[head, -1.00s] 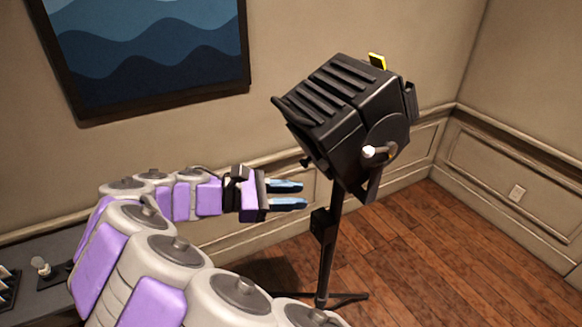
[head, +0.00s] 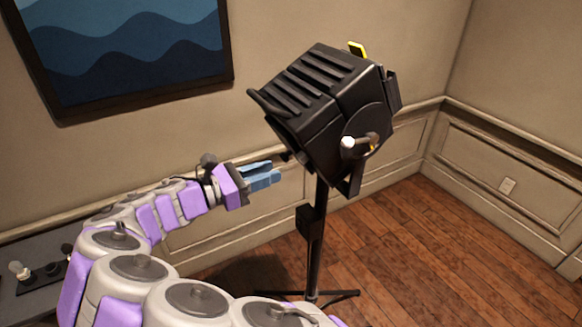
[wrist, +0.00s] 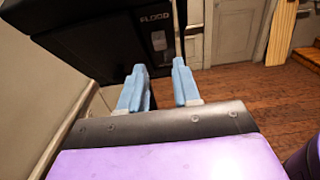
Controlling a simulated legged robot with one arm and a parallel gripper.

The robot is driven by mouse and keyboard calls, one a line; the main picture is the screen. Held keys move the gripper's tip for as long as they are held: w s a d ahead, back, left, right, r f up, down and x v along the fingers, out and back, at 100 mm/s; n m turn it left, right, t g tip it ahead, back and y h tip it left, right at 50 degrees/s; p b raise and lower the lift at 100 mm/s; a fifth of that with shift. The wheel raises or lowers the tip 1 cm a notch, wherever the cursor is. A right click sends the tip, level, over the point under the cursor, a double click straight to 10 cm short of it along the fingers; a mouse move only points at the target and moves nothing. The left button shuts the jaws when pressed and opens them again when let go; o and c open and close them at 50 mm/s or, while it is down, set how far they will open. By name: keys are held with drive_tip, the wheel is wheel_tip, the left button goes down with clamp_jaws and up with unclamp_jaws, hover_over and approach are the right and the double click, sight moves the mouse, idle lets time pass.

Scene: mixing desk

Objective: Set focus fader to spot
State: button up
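A black stage light (head: 335,105) stands on a thin stand, tilted, with a yellow tab on top and a pale-tipped knob (head: 349,142) on its near side. No SPOT label shows, and I cannot make out the fader's handle clearly. My gripper (head: 272,172) has blue fingers and is just left of the light, pointing toward its lower part. In the wrist view the fingers (wrist: 158,68) are apart below the FLOOD label, with nothing clearly held.
A grey desk (head: 42,298) with small knobs and levers is at the lower left. A framed wave picture (head: 130,50) hangs on the wall behind. The light's stand (head: 316,245) spreads into legs on the wooden floor. Open floor (head: 430,250) lies to the right.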

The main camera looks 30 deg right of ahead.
sight(302, 158)
drive_tip(key=d+b, duration=0.1)
drive_tip(key=d, duration=0.5)
drive_tip(key=shift+w+d, duration=0.15)
drive_tip(key=shift+d, duration=0.7)
drive_tip(key=shift+c, duration=0.6)
clamp_jaws()
